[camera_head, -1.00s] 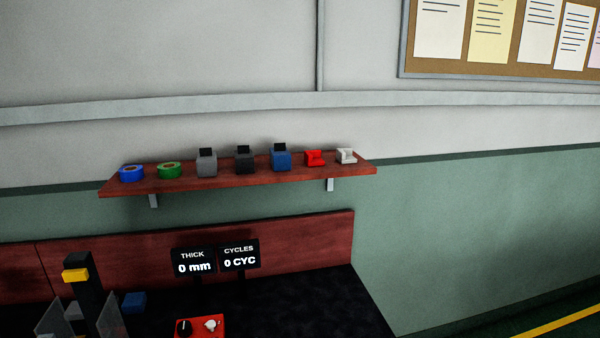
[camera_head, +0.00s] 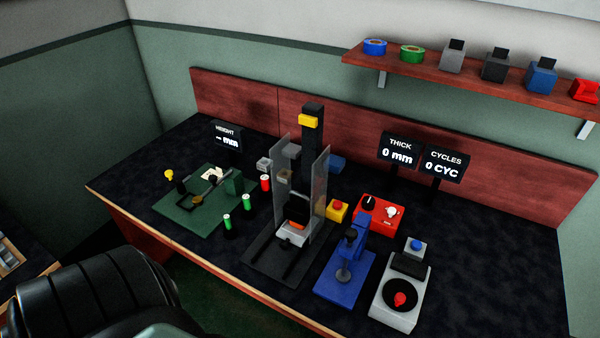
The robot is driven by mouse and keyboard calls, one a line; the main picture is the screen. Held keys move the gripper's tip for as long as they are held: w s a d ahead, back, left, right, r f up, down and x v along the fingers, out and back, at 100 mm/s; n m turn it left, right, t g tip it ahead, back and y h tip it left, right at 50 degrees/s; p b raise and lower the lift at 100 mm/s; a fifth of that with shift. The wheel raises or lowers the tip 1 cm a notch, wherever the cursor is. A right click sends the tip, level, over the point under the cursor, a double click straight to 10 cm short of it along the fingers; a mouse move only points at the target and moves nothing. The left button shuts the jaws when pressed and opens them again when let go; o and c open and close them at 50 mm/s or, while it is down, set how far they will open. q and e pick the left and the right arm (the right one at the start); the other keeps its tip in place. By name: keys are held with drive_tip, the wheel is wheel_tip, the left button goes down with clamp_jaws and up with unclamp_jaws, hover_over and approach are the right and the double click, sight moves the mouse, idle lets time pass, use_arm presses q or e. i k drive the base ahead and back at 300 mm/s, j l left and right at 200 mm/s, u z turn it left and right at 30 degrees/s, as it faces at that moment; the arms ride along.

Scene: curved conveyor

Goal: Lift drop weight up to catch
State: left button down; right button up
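The drop tester stands in the middle of the bench, with a tall black column (camera_head: 312,150) and clear side guards (camera_head: 321,180). A yellow block (camera_head: 308,120), perhaps the catch, sits near the top of the column. A grey block (camera_head: 290,151) shows behind the left guard; I cannot tell whether it is the drop weight. An orange piece (camera_head: 297,225) lies low between the guards, above a light grey base block (camera_head: 293,238), with a dark part just above it. Neither of my grippers is in view.
Left of the tester are a green fixture (camera_head: 195,212) and red and green cylinders (camera_head: 265,183). To its right are a yellow box with a red button (camera_head: 337,211), a red control box (camera_head: 380,214), a blue press (camera_head: 350,262) and a grey unit (camera_head: 402,298). The bench's left end is clear.

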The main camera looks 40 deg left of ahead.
sight(299, 208)
drive_tip(key=u, duration=1.35)
